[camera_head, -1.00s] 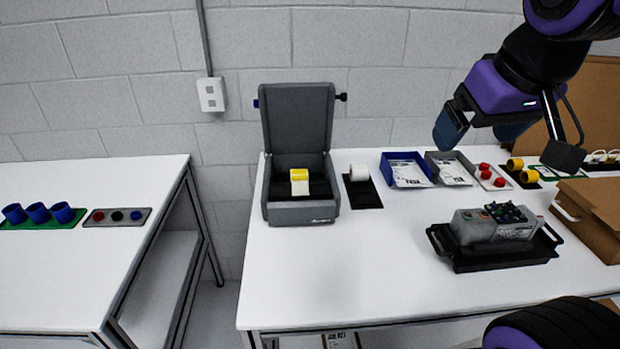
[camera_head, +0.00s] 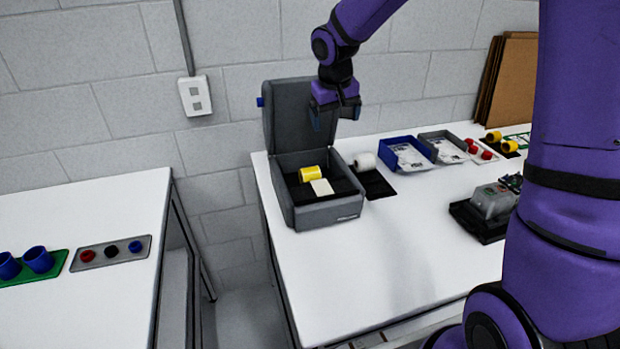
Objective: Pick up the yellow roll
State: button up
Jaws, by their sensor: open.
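The yellow roll (camera_head: 311,173) lies on its side inside the grey label printer (camera_head: 328,213), whose lid (camera_head: 290,112) stands open at the back. A cream strip (camera_head: 322,187) shows just in front of the roll. My gripper (camera_head: 335,118) is open and empty. It hangs in front of the raised lid's right side, fingers pointing down, above and slightly to the right of the roll and apart from it. Its far finger is partly hidden.
A white roll (camera_head: 364,162) stands on a black mat right of the printer. Beyond it are a blue tray (camera_head: 407,154) and a grey tray (camera_head: 443,147) with papers. A dark tray with a grey device (camera_head: 492,203) is partly hidden by my arm. The front tabletop is clear.

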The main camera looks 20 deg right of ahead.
jog(key=y, duration=0.1)
send_near(310, 169)
jog(key=shift+d+f+g, duration=0.35)
jog(key=shift+f+g, duration=0.05)
jog(key=shift+f, duration=0.25)
jog(key=f, duration=0.5)
jog(key=shift+w, duration=0.35)
jog(key=shift+w+a+f, duration=0.1)
jog(key=shift+w+f, duration=0.15)
jog(key=shift+f, duration=0.7)
jog(key=shift+w+f, duration=0.25)
jog(key=shift+f, duration=0.65)
jog(key=shift+w+a+f, duration=0.1)
jog(key=shift+w+f, duration=0.15)
jog(key=shift+f, duration=0.7)
jog(key=c, duration=1)
